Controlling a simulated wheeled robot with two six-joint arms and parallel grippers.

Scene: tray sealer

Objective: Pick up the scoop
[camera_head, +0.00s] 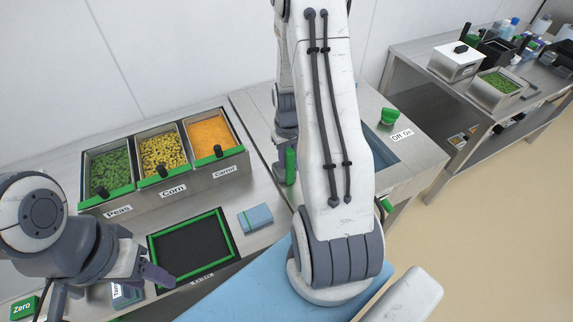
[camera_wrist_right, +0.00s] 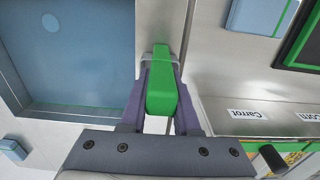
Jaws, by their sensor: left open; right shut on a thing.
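My right gripper (camera_wrist_right: 160,100) is shut on a green handle (camera_wrist_right: 162,90), which stands between its fingers in the right wrist view. The handle also shows in the head view (camera_head: 290,166), just left of my right arm. Whether it belongs to a scoop cannot be told, as its far end is hidden. Black handles stand at the bins of peas (camera_head: 103,192), corn (camera_head: 162,170) and carrot (camera_head: 218,151); any scoop heads under them are hidden. My left gripper (camera_head: 150,275) is open and empty, low at the left beside the black green-rimmed plate (camera_head: 207,216).
A small blue block (camera_head: 255,218) lies right of the plate. A blue recess (camera_head: 380,150), partly behind my right arm, has an Off/On label (camera_head: 402,135) and a green knob (camera_head: 389,116) near it. A side table (camera_head: 415,60) holds steel containers (camera_head: 496,92). A green Zero button (camera_head: 22,308) is at lower left.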

